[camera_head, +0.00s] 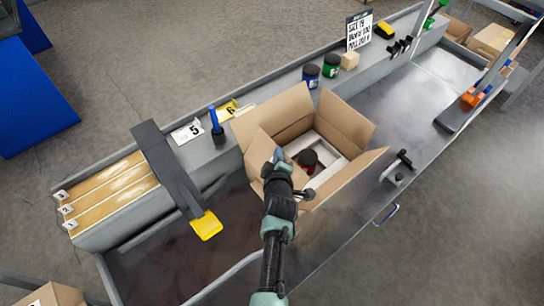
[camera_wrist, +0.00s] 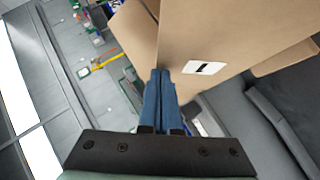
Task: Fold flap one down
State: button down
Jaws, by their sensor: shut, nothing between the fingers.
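An open cardboard box (camera_head: 325,140) stands on the grey bench with its flaps raised or spread outward. Inside it are a white insert (camera_head: 325,153) and a dark round item with some red (camera_head: 308,159). My gripper (camera_head: 277,156) is at the box's left side, in front of a raised flap (camera_head: 262,147). In the wrist view my blue fingers (camera_wrist: 161,74) are shut together and empty. Flap one (camera_wrist: 235,45), with a white label reading 1 (camera_wrist: 203,68), fills the upper right, close beside the fingertips. Whether they touch it I cannot tell. My gripper and wrist hide part of the box's near side.
Blue (camera_head: 311,75) and green (camera_head: 331,66) jars and a small wooden block (camera_head: 349,60) stand behind the box. A dark arm with a yellow end (camera_head: 206,225) and a black-handled clamp (camera_head: 398,166) flank the box.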

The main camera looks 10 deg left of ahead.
aim_at(288, 156)
jog(key=w+d+f+g+b, duration=0.1)
jog(key=b, duration=0.1)
jog(key=w+d+f+m+g+y+b, duration=0.1)
jog(key=b, duration=0.2)
jog(key=shift+w+f+m, duration=0.15)
jog(key=shift+w+m, duration=0.15)
jog(key=g+b, duration=0.1)
jog(key=b, duration=0.1)
jog(key=w+d+f+m+g+y+b, duration=0.1)
jog(key=b, duration=0.1)
jog(key=shift+w+f, duration=0.2)
jog(key=shift+w, duration=0.05)
jog(key=shift+r, duration=0.2)
jog(key=shift+r+p, duration=0.35)
jog(key=shift+r, duration=0.4)
